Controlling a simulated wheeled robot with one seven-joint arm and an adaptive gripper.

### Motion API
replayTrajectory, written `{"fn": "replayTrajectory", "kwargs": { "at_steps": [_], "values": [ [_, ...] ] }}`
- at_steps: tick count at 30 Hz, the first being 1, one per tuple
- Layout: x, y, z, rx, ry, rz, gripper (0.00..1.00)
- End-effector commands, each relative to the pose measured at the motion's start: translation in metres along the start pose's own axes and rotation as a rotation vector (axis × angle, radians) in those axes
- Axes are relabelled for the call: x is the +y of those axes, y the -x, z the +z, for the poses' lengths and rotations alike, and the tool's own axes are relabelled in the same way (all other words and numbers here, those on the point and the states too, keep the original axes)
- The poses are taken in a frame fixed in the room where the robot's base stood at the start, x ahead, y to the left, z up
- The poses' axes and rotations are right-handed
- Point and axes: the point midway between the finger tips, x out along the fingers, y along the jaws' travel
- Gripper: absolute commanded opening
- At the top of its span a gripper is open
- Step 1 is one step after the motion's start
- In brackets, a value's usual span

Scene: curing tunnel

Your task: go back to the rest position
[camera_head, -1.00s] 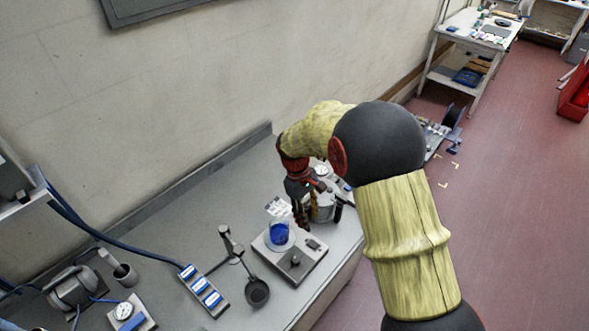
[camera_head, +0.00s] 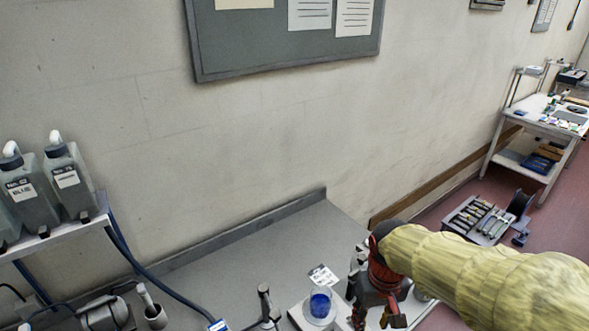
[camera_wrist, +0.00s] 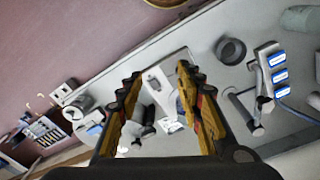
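My gripper (camera_head: 372,312) is at the lower right of the head view, over the right end of the grey bench, its fingers pointing down. In the wrist view my gripper (camera_wrist: 158,78) has its two yellow-and-black fingers spread apart, with nothing held between them. A beaker with blue liquid (camera_head: 320,303) stands just left of my gripper in the head view, on a pale bench device (camera_head: 296,318). My arm, in a yellow sleeve, reaches in from the right and hides part of the bench.
The grey bench (camera_head: 255,262) runs along the wall below a notice board (camera_head: 290,45). A white label card (camera_head: 322,276) shows behind the beaker. Bottles (camera_head: 68,185) stand on a shelf at left. A tool tray (camera_head: 480,218) and a white worktable (camera_head: 540,122) lie beyond the bench.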

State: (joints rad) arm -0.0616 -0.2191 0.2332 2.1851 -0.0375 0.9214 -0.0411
Motion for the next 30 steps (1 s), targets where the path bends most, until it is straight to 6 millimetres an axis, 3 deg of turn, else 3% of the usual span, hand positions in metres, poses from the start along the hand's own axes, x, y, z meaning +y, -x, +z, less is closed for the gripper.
{"fn": "replayTrajectory", "kwargs": {
  "at_steps": [6,13,19,30],
  "values": [
    [-0.001,0.023,0.048,0.172,-0.079,-0.012,0.36],
    [0.000,0.041,0.086,0.349,-0.113,-0.010,0.36],
    [0.003,0.060,0.094,0.460,-0.126,0.000,0.36],
    [0.004,0.061,0.094,0.470,-0.130,0.002,0.36]
  ]
}}
